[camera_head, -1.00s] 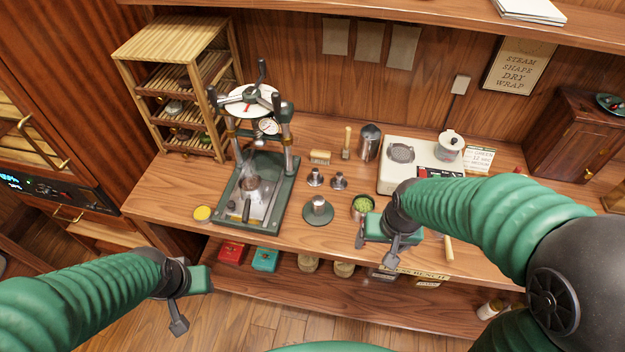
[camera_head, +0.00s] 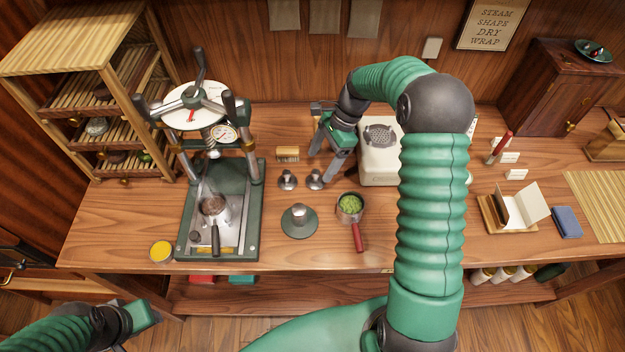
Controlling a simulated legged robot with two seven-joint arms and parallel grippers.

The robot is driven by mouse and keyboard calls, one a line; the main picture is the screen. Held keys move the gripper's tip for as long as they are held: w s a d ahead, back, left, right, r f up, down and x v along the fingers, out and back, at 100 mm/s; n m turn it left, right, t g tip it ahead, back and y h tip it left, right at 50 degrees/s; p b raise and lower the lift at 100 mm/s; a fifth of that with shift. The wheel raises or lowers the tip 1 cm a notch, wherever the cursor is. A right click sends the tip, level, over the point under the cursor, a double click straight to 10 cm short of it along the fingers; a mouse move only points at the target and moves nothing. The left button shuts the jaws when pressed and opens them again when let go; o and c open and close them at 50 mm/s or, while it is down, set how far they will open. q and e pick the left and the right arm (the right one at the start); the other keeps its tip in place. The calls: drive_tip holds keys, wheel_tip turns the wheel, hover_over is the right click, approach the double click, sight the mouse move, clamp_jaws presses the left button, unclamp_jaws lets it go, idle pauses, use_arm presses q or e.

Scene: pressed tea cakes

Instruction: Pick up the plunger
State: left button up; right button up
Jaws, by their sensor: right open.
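Several pieces could be the plunger, and I cannot tell which is. Two small metal knobbed pieces stand side by side, a left one (camera_head: 287,180) and a right one (camera_head: 316,180). A larger metal knobbed piece (camera_head: 299,213) stands on a round green base in front of them. My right gripper (camera_head: 322,166) is open and points down, just behind and above the right small piece. Its fingers look empty; I cannot tell whether they touch anything. My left gripper (camera_head: 143,312) is low at the left, away from the bench top; its jaws do not show clearly.
The green press (camera_head: 249,215) stands on the left, with a yellow tin (camera_head: 161,251) beside it. A brush (camera_head: 288,154) lies behind the small pieces. A red-handled pan of green leaves (camera_head: 350,207) is to their right. My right arm hides part of the white scale (camera_head: 380,165).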

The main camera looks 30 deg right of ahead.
sight(316, 175)
drive_tip(key=shift+a+f, duration=0.15)
drive_tip(key=shift+f, duration=0.35)
drive_tip(key=shift+s+f, duration=0.1)
drive_tip(key=shift+f, duration=0.2)
drive_tip(key=x, duration=0.3)
drive_tip(key=shift+s+a+f, duration=0.15)
drive_tip(key=shift+s+f, duration=0.1)
drive_tip(key=shift+f, duration=0.15)
drive_tip(key=shift+w+a+f, duration=0.15)
drive_tip(key=shift+w+f, duration=0.05)
drive_tip(key=shift+f, duration=0.05)
drive_tip(key=shift+r, duration=0.1)
drive_tip(key=c, duration=1.6)
